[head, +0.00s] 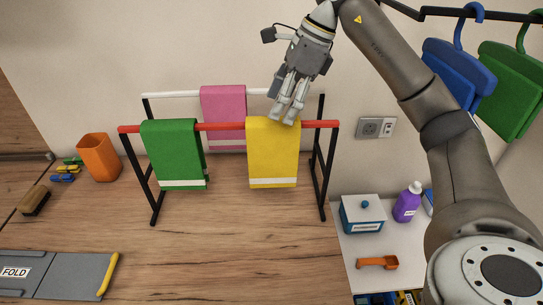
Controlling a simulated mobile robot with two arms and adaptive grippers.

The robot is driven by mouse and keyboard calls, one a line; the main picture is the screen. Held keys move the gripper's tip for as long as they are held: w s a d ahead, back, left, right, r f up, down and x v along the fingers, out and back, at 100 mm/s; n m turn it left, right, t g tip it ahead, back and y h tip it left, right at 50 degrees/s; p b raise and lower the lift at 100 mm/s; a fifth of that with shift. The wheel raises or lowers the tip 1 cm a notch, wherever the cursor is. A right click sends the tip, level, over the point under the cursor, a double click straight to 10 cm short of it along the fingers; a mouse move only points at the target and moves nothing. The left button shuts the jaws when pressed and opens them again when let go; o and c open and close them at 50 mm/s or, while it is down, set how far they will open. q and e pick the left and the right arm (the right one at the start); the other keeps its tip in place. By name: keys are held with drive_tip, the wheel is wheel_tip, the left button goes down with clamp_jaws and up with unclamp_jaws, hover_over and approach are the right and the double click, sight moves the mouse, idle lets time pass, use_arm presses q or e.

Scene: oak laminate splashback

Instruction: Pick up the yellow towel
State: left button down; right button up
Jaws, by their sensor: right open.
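The yellow towel (272,158) hangs over the red front rail (222,127) of a drying rack, with a pale stripe near its lower edge. My right gripper (287,113) points down just at the top of the yellow towel, near its right half. Its fingers are open and overlap the towel's upper edge in the head view. I cannot tell whether they touch the towel. My left gripper is not in view.
A green towel (173,152) hangs left on the same rail, and a pink towel (223,104) on the white rear rail. An orange cup (98,157), a brush (34,201) and a grey fold board (75,276) lie left. A white shelf (350,246) stands right.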

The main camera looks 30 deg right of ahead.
sight(268, 132)
drive_tip(key=x, duration=0.3)
drive_tip(key=shift+a+f+p, duration=0.1)
drive_tip(key=shift+f+p, duration=0.25)
drive_tip(key=shift+f, duration=0.05)
drive_tip(key=x, duration=0.1)
drive_tip(key=p+x, duration=0.1)
drive_tip(key=x, duration=0.1)
drive_tip(key=p+x, duration=0.1)
drive_tip(key=shift+w+f, duration=0.35)
drive_tip(key=shift+w, duration=0.05)
drive_tip(key=shift+w+f, duration=0.1)
drive_tip(key=shift+f, duration=0.2)
drive_tip(key=shift+f, duration=0.25)
drive_tip(key=c, duration=1.5)
drive_tip(key=shift+r, duration=0.15)
